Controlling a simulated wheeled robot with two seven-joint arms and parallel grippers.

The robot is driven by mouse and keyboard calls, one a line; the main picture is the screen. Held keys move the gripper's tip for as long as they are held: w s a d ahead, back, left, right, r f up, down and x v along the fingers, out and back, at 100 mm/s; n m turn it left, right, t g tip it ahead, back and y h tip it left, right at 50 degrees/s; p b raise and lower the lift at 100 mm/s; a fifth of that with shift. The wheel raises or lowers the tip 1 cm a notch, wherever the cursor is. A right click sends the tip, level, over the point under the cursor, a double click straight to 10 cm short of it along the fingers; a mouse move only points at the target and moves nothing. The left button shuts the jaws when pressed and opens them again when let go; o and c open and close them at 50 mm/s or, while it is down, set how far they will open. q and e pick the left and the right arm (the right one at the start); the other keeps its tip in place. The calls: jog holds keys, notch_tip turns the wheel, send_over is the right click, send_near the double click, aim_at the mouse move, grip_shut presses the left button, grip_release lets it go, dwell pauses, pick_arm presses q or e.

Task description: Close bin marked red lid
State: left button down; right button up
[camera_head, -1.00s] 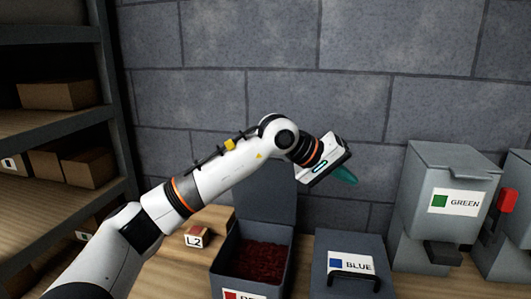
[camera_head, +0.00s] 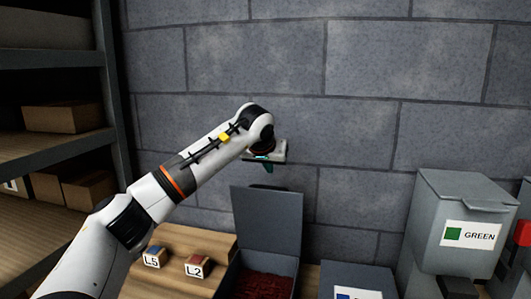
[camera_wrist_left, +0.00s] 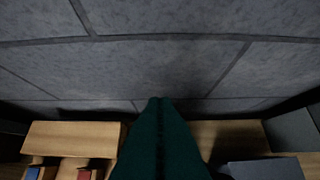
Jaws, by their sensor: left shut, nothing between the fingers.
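The red bin (camera_head: 232,283) stands open at the bottom of the head view, with dark red bits (camera_head: 265,286) inside. Its grey lid (camera_head: 268,217) stands raised at the bin's back, near the wall. My left gripper (camera_head: 268,168) is shut and empty, above and behind the raised lid's top edge, close to the wall. Its teal fingers (camera_wrist_left: 158,140) fill the middle of the left wrist view, pointing at the wall. The bin's label is out of the head view now. My right gripper is not in view.
The blue bin (camera_head: 355,278), closed, stands right of the red bin. The green bin (camera_head: 462,215) is further right. Blocks marked L5 (camera_head: 154,257) and L2 (camera_head: 197,266) sit on the left. A shelf (camera_head: 60,150) with boxes stands at far left. The grey wall (camera_head: 350,100) is behind.

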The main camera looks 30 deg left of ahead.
pick_arm(q)
jog(key=shift+s+d+f, duration=0.2)
jog(key=shift+s+f, duration=0.3)
jog(key=shift+s, duration=0.35)
jog(key=shift+s+d+f, duration=0.2)
jog(key=shift+s+f, duration=0.25)
jog(key=shift+s, duration=0.35)
